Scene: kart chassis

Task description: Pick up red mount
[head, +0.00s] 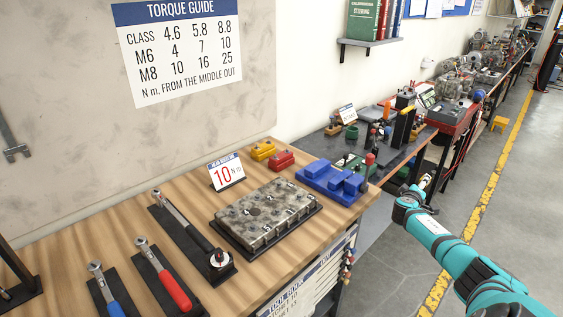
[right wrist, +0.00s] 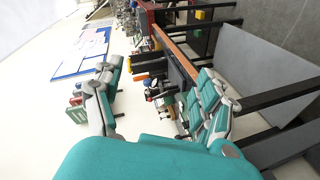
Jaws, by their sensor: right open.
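The red mount (head: 281,160) is a small red block on the wooden workbench (head: 180,185), near its back edge by the wall. A similar yellow mount (head: 263,150) sits just to its left, and a larger blue block piece (head: 333,182) lies to its right. My right gripper (head: 428,180) is out over the floor beyond the bench's right edge, well apart from the red mount. In the right wrist view its fingers (right wrist: 160,72) are spread open with nothing between them. The red mount cannot be made out in that view. My left gripper is not in view.
A metal plate (head: 265,213) on a black base lies mid-bench. Torque wrenches (head: 185,228) lie on black holders to the left. A 10 N m sign (head: 226,172) stands behind. A second, cluttered dark bench (head: 335,147) adjoins beyond; grey floor (head: 390,270) is free at right.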

